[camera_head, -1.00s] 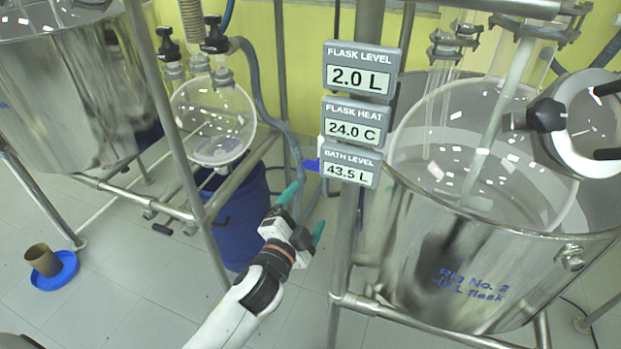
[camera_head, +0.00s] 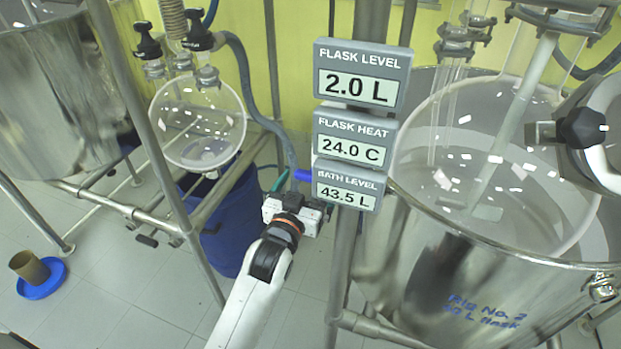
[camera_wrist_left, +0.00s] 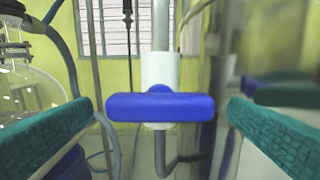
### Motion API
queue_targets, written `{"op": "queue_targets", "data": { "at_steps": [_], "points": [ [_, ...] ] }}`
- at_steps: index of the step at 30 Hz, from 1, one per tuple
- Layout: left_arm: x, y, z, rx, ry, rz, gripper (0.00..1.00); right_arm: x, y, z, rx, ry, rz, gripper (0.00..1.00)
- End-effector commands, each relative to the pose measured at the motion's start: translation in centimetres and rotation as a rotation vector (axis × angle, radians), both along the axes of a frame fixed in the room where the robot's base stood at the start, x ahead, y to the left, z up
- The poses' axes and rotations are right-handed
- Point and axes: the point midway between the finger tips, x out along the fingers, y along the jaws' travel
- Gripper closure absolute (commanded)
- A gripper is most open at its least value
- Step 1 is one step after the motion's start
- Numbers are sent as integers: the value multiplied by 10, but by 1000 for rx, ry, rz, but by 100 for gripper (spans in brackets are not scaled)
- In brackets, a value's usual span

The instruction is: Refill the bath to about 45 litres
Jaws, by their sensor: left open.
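The bath (camera_head: 440,270) is a shiny steel vessel at the right of the head view, marked Rig No. 2, with a large glass flask (camera_head: 480,150) inside it. The bath level display (camera_head: 347,188) reads 43.5 L. A blue valve handle (camera_wrist_left: 160,107) lies crosswise on a white valve body (camera_wrist_left: 160,70) in the left wrist view. The handle also shows as a small blue piece left of the displays in the head view (camera_head: 303,175). My left gripper (camera_head: 290,182) is open, its teal fingers on either side of the handle and apart from it. My right gripper is not in view.
The flask level display (camera_head: 360,88) reads 2.0 L and the flask heat display (camera_head: 352,153) 24.0 C. A steel frame post (camera_head: 343,250) stands beside the bath. A round glass receiver (camera_head: 197,125) and a blue drum (camera_head: 230,225) are at left.

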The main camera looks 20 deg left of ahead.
Motion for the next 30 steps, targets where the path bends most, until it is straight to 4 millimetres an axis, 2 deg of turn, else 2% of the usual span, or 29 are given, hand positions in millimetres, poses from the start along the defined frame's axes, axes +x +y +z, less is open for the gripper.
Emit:
{"op": "queue_targets", "data": {
  "at_steps": [1,4,14,22,30],
  "points": [
    [6,0,1,0,0,0,2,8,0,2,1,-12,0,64],
    [12,0,0,0,1,0,2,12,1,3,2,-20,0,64],
    [15,0,0,1,1,1,2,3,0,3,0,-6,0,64],
    [15,0,0,1,1,0,46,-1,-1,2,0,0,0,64],
    [15,0,0,-35,3,0,46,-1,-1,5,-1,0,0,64]
  ]
}}
